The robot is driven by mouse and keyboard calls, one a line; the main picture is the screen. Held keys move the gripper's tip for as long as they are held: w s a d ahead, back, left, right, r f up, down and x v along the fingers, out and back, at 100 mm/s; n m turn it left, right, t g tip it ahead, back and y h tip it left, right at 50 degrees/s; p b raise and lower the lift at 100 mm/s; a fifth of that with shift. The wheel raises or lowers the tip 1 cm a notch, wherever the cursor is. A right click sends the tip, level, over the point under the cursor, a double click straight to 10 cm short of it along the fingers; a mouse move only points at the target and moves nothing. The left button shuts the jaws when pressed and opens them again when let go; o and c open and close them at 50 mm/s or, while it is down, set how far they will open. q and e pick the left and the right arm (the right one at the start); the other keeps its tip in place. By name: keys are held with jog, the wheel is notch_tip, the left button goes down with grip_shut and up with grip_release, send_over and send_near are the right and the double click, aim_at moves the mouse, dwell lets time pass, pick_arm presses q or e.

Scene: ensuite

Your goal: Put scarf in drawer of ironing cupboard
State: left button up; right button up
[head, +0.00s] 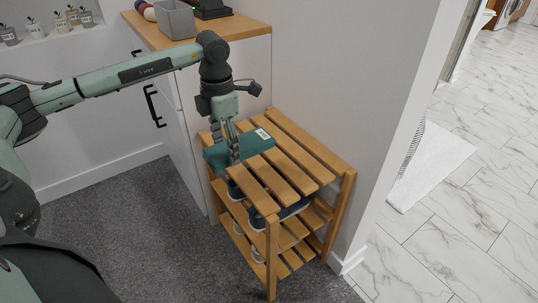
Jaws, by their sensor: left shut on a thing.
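A teal folded cloth with a white label, which looks like the scarf (257,141), lies at the top of a slatted wooden rack (306,148). My left gripper (232,150) points down and is shut on the scarf's left part. I cannot tell whether the scarf is lifted clear of the slats. A white cupboard (255,75) with a wooden top stands behind the rack, with black handles (154,106) on its front. Its fronts look shut, though my arm hides part of them. My right gripper is not in view.
Dark shoes (290,207) sit on the rack's lower shelf. A grey bin (175,18) and a dark box (213,8) stand on the cupboard top. A wall edge (385,130) borders the rack on the right. Grey carpet (130,220) is clear at front left.

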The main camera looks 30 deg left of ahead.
pick_arm(q)
send_over(264, 169)
notch_tip(264, 169, down, 6)
jog(key=shift+s+f, duration=0.15)
jog(key=shift+f, duration=0.25)
notch_tip(264, 169, down, 4)
jog(key=shift+r+p, duration=0.1)
jog(key=shift+p, duration=0.25)
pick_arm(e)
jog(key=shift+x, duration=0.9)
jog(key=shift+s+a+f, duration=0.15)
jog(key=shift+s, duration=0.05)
pick_arm(q)
jog(key=o, duration=0.8)
jog(key=shift+f, duration=0.2)
jog(key=o, duration=0.4)
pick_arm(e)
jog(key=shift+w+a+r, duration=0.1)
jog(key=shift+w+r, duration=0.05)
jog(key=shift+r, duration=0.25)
pick_arm(q)
jog(key=shift+r, duration=0.15)
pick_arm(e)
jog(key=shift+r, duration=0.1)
